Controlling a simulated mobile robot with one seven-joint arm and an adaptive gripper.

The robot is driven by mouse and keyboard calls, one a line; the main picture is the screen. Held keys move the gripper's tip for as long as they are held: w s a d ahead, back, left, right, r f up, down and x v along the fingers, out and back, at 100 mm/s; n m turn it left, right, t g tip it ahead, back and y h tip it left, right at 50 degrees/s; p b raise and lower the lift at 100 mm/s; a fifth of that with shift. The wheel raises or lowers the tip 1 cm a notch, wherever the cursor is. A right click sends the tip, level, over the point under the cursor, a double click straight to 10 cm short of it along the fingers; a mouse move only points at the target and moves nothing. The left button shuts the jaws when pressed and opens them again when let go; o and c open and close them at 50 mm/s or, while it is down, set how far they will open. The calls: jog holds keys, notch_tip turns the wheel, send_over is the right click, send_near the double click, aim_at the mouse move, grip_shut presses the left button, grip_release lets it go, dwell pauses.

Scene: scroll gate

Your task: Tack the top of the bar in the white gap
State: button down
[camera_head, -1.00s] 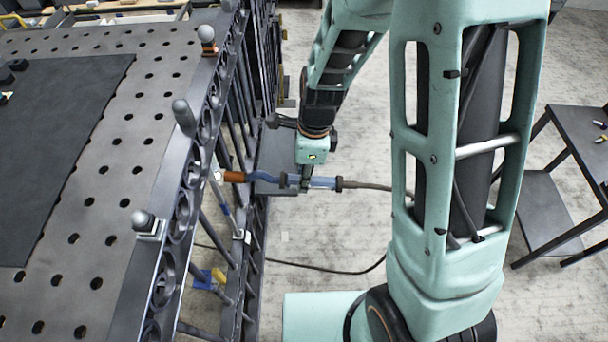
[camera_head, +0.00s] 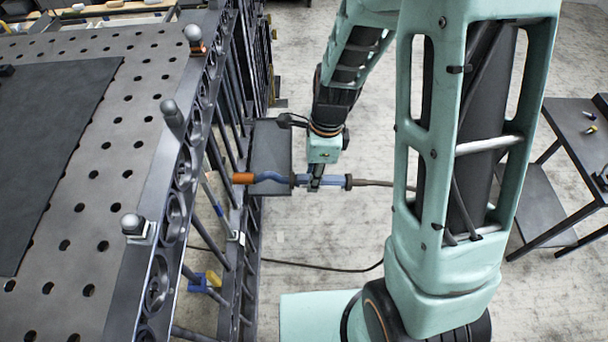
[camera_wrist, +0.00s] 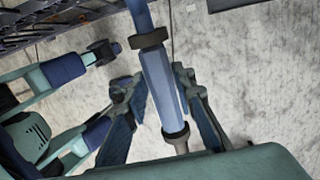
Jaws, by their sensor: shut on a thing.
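My gripper (camera_head: 315,184) is shut on the blue handle of a welding torch (camera_head: 322,182). The handle and dark collars also show between the fingers (camera_wrist: 160,88) in the wrist view. The torch lies nearly level and its orange nozzle (camera_head: 243,178) points left at the dark gate. In the head view the nozzle overlaps the gate's uprights; I cannot tell whether it touches. The scroll gate (camera_head: 172,225) has dark bars and a row of rings along its top, beside the table. I cannot make out the white gap clearly. The nozzle tip is outside the wrist view.
A perforated table (camera_head: 110,160) with a dark mat (camera_head: 50,140) is at left. Knobbed clamps (camera_head: 172,113) line the gate's top. A grey plate (camera_head: 272,140) is behind the torch. A cable crosses the floor below it. A small dark table (camera_head: 575,125) stands at right.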

aim_at(338, 178)
jog(key=shift+s+d+f+b, duration=0.1)
jog(key=shift+d+b, duration=0.1)
jog(key=shift+d, duration=0.8)
jog(key=shift+w+d+f+b, duration=0.1)
jog(key=shift+d+b, duration=0.1)
jog(key=shift+d, duration=0.85)
jog(key=shift+s+d+f+b, duration=0.1)
jog(key=shift+d+b, duration=0.1)
jog(key=shift+d, duration=0.8)
jog(key=shift+w+r+n+p, duration=0.35)
jog(key=shift+r+n, duration=0.15)
jog(key=shift+n, duration=0.2)
jog(key=w+d+r+n+p, duration=0.1)
jog(key=w+r+n+p, duration=0.1)
jog(key=n, duration=0.6)
jog(key=w+d+r+n+g+h+p, duration=0.1)
jog(key=w+r+n+p, duration=0.2)
jog(key=r+n, duration=0.4)
jog(key=shift+w+d+r+n, duration=0.2)
jog(key=shift+w+d+n, duration=0.15)
jog(key=shift+w+n, duration=0.55)
